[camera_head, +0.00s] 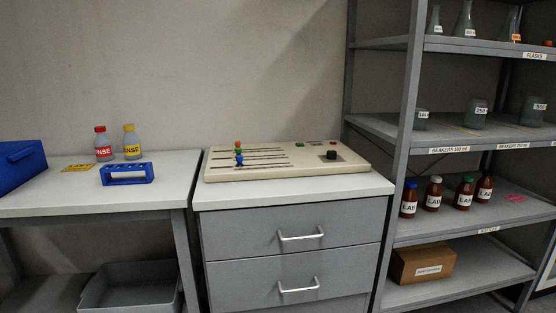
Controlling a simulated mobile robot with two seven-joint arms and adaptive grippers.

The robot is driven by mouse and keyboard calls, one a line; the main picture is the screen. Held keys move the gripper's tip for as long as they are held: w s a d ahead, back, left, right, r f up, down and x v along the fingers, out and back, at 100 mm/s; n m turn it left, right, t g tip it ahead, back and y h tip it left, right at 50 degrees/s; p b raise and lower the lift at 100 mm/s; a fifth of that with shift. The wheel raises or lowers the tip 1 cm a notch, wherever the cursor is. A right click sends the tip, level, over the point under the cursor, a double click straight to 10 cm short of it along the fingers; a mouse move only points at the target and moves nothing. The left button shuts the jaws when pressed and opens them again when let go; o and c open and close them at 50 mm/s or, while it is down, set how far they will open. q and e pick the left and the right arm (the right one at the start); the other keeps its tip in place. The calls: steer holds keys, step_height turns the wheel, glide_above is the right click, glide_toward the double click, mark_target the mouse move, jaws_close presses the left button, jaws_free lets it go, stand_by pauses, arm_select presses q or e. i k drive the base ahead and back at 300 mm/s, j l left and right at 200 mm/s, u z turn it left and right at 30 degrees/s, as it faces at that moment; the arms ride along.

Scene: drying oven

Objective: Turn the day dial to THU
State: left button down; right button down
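A beige control panel (221,172) lies on top of the grey drawer cabinet in the middle of the camera_head view. A black dial knob (331,155) sits on a dark square near its right end. The day markings around the knob are too small to read, so I cannot tell where it points. Small green and red buttons show along the panel's back edge. Neither of my grippers is in view.
The cabinet (290,195) has bare white top in front of the panel. A left table (50,200) holds two bottles (130,143), a blue rack (126,174) and a blue box (20,163). A grey shelf unit (400,130) with glassware and brown bottles stands close on the right.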

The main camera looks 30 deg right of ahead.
mark_target(331, 155)
steer(key=z, duration=0.4)
steer(key=l+z, duration=0.1)
steer(key=z, duration=0.7)
steer(key=l+z, duration=0.15)
steer(key=z, duration=0.25)
